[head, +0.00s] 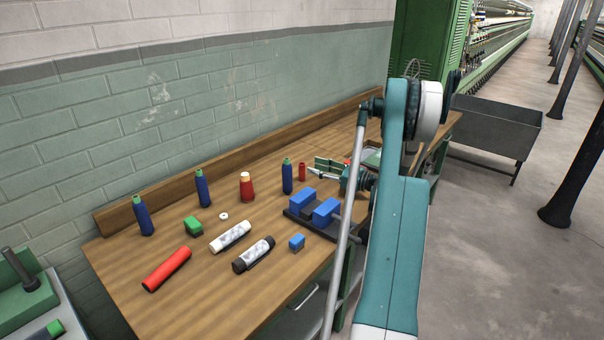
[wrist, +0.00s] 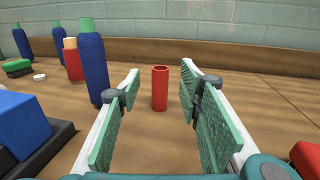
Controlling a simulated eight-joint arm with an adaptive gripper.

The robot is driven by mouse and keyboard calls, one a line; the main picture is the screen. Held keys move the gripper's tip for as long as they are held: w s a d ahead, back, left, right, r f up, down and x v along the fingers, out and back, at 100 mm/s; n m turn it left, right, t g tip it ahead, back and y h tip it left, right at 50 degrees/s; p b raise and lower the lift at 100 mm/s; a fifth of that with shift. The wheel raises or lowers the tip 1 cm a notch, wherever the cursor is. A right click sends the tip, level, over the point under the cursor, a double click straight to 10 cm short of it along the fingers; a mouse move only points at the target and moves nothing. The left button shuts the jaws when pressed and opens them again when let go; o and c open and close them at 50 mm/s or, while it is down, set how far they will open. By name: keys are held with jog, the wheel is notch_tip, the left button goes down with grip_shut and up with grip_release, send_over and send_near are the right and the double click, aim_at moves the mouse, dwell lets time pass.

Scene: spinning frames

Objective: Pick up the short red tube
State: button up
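The short red tube (wrist: 160,90) stands upright on the wooden table, with its hollow top showing in the wrist view. It also shows in the head view (head: 302,171), near the back of the table. My gripper (wrist: 157,88) is open, its two green-padded fingers spread to the left and right of the tube. The tube appears beyond or between the fingertips, and I see no contact. In the head view my gripper (head: 322,168) is low over the table just right of the tube, partly hidden by my arm.
A blue bobbin with a green top (wrist: 90,62) stands left of the tube. Blue blocks on a black base (head: 308,211) lie nearer the front. A long red tube (head: 167,269) and several bobbins are farther left. A wooden ledge (wrist: 190,53) and brick wall close the back.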

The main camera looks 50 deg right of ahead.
aim_at(302, 163)
jog(key=shift+f, duration=0.35)
jog(key=shift+w+a, duration=0.2)
jog(key=shift+w, duration=1.1)
jog(key=shift+w+a+b, duration=0.25)
jog(key=shift+w+b, duration=0.2)
jog(key=shift+w, duration=0.85)
jog(key=shift+w+a+b, duration=0.2)
jog(key=shift+w+b, duration=0.25)
jog(key=shift+w, duration=0.8)
jog(key=c, duration=0.9)
